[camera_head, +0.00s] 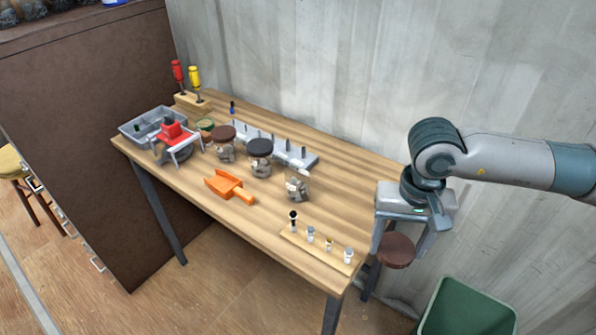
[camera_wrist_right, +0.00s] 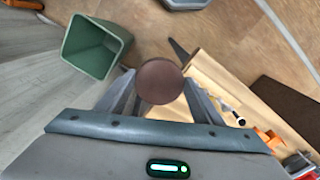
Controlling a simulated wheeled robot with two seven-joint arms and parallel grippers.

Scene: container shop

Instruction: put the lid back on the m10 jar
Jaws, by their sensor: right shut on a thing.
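My right gripper (camera_head: 397,245) is off the right end of the workbench. It is shut on a round brown lid (camera_head: 396,251), which also shows between the fingers in the right wrist view (camera_wrist_right: 160,82). A small clear jar (camera_head: 297,188) with grey pieces in it stands without a lid on the bench, right of the middle. To its left stand a jar with a black lid (camera_head: 260,158) and a jar with a brown lid (camera_head: 224,145). I cannot read any label on the jars. My left gripper is not in view.
An orange tool (camera_head: 229,187) lies in front of the jars. A wooden strip (camera_head: 318,250) with several small pieces lies at the front right edge. A grey rack (camera_head: 285,152) stands behind the jars. A green bin (camera_head: 467,310) is on the floor.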

